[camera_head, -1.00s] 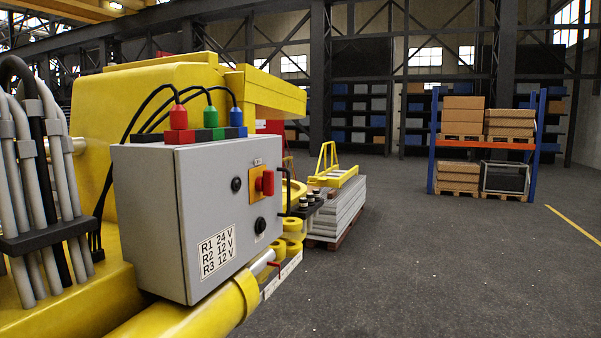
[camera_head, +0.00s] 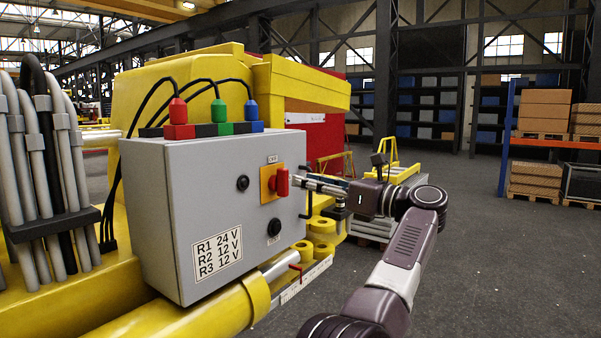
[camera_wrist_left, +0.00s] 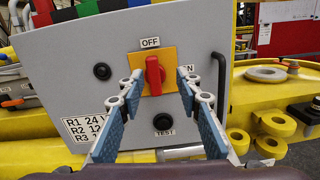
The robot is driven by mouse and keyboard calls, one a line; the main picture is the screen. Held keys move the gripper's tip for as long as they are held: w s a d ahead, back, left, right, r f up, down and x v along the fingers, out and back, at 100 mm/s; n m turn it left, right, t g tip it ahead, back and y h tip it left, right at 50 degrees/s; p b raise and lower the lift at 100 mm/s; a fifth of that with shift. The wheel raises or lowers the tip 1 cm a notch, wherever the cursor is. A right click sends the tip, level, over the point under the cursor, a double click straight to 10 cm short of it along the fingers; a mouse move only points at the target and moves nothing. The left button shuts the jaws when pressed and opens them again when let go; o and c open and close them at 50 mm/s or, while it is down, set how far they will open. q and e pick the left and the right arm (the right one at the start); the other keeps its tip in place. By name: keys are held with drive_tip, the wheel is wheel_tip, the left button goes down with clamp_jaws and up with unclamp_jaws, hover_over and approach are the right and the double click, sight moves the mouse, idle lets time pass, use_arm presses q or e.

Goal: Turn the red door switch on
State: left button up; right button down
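The red door switch (camera_head: 282,182) sits on a yellow-orange plate (camera_head: 267,184) on the grey control box door (camera_head: 220,190). In the left wrist view the red handle (camera_wrist_left: 153,75) stands about upright below the OFF label (camera_wrist_left: 150,43); the ON label (camera_wrist_left: 189,69) at its right is partly hidden by a finger. My left gripper (camera_head: 300,181) reaches in from the right, in front of the switch. In the left wrist view this gripper (camera_wrist_left: 160,85) is open, its blue-padded fingers either side of the handle, with gaps visible. My right gripper is not in view.
A black door handle (camera_wrist_left: 221,85) stands out right of the switch. A black TEST button (camera_wrist_left: 163,121) is below it, and another black round fitting (camera_wrist_left: 102,71) is at its left. Yellow machine parts (camera_head: 318,235) lie right of the box. Open floor is at the right.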

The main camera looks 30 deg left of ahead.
sight(287, 173)
use_arm(q)
drive_tip(key=shift+n+h, duration=0.3)
drive_tip(key=shift+n, duration=0.3)
drive_tip(key=a, duration=0.2)
drive_tip(key=a+r+p, duration=0.1)
drive_tip(key=a, duration=0.1)
drive_tip(key=a+p, duration=0.1)
drive_tip(key=a, duration=0.2)
drive_tip(key=shift+s+r, duration=0.25)
drive_tip(key=shift+c, duration=0.7)
clamp_jaws()
